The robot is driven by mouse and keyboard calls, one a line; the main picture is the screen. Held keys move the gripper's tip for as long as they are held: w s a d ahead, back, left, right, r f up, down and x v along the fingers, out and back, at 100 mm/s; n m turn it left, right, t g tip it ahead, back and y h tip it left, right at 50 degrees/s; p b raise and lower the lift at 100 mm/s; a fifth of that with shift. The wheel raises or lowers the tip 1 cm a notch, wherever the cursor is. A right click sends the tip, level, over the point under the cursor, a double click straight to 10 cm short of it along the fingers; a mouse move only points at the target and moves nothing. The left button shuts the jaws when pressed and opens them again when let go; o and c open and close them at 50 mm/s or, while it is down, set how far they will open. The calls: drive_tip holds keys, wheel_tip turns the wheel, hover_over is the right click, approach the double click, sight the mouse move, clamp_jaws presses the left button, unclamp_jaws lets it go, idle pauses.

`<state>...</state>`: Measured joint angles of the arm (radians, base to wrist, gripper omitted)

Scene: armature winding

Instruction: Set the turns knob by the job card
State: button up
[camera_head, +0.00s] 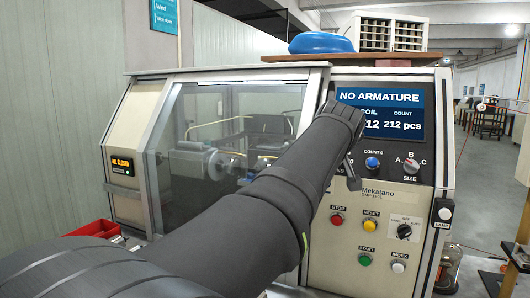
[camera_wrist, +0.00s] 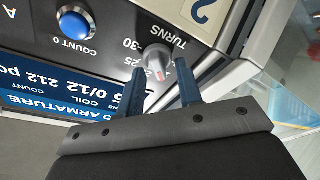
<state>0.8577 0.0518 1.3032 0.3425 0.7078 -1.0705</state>
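The turns knob (camera_wrist: 157,58) is grey with a reddish pointer mark and sits on the dark panel in the wrist view. Its mark faces the display side; I cannot tell which number it is on. The labels "TURNS", "30" and a partly hidden "25" show around it. My gripper (camera_wrist: 160,69) is open, its two dark fingers apart, one tip on each side of the knob; contact cannot be made out. In the head view my arm hides the turns knob. I cannot make out a job card in either view.
The display (camera_head: 385,112) reads "NO ARMATURE" and "212 pcs". A blue count button (camera_head: 372,163) and the size knob (camera_head: 411,166) are to the right of my arm. Stop (camera_head: 337,219), reset (camera_head: 370,225) and start (camera_head: 365,259) buttons sit below. A glass cover (camera_head: 225,135) is left.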

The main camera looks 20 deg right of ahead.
drive_tip(key=v, duration=1.7)
drive_tip(key=shift+s, duration=0.2)
drive_tip(key=shift+w, duration=0.1)
drive_tip(key=x, duration=1.7)
drive_tip(key=shift+w, duration=0.15)
